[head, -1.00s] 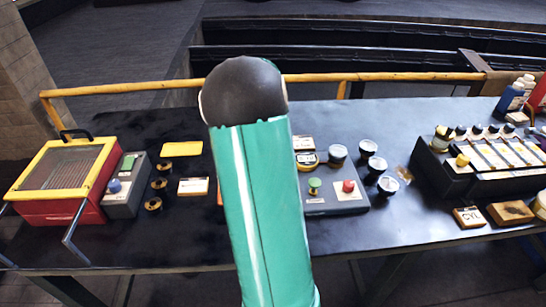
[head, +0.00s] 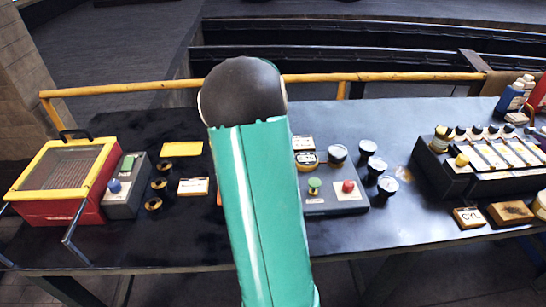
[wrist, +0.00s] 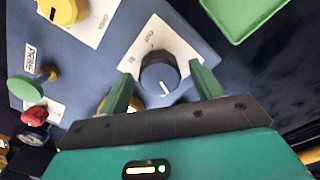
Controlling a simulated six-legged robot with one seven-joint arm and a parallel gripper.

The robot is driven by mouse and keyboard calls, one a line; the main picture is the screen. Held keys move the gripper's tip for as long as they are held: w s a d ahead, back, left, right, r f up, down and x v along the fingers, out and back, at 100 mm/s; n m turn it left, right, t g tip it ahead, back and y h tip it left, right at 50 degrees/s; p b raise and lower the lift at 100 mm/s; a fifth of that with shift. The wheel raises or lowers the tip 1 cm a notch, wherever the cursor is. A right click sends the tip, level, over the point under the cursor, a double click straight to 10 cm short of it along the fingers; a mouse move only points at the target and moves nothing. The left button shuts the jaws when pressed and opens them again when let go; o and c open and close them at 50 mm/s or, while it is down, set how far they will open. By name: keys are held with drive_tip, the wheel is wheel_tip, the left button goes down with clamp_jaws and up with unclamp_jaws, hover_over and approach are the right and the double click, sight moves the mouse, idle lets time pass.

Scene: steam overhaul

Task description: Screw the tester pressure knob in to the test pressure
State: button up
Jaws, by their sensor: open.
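The tester (wrist: 85,75) is a blue-grey panel that fills much of the wrist view. Its dark round knob (wrist: 159,74) has a white pointer line and sits on a white plate with lettering. My gripper (wrist: 161,72) is open, with one green finger on each side of this knob. I cannot tell whether the fingers touch it. In the head view, part of the tester (head: 335,203) shows to the right of my green arm, which hides my gripper and the dark knob.
A yellow knob (wrist: 65,10), a green button (wrist: 24,92) and a red knob (wrist: 34,116) sit left on the panel. A green tray (wrist: 240,15) lies at upper right. Several gauges (head: 376,166) stand right of the tester. A red and yellow box (head: 66,180) is far left.

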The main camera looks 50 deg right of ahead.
wheel_tip(320, 180, up, 14)
idle(0.4)
drive_tip(key=shift+f, duration=0.1)
idle(0.4)
drive_tip(key=w+a+r+n+t, duration=0.1)
drive_tip(key=a+r+n, duration=0.25)
drive_tip(key=a, duration=0.75)
drive_tip(key=w+a+r+n+t, duration=0.15)
drive_tip(key=a+n, duration=0.25)
drive_tip(key=a, duration=0.8)
drive_tip(key=s+a+n+t, duration=0.1)
drive_tip(key=s+a+n, duration=0.2)
drive_tip(key=a, duration=0.3)
drive_tip(key=s+a+f+n+t, duration=0.1)
drive_tip(key=s+a+n, duration=0.2)
drive_tip(key=a, duration=0.3)
drive_tip(key=s+a+n+t, duration=0.1)
drive_tip(key=s+a+n, duration=0.2)
drive_tip(key=a, duration=0.3)
drive_tip(key=shift+s+a+f+n, duration=0.2)
drive_tip(key=shift+s+a+n, duration=0.15)
drive_tip(key=shift+s, duration=0.15)
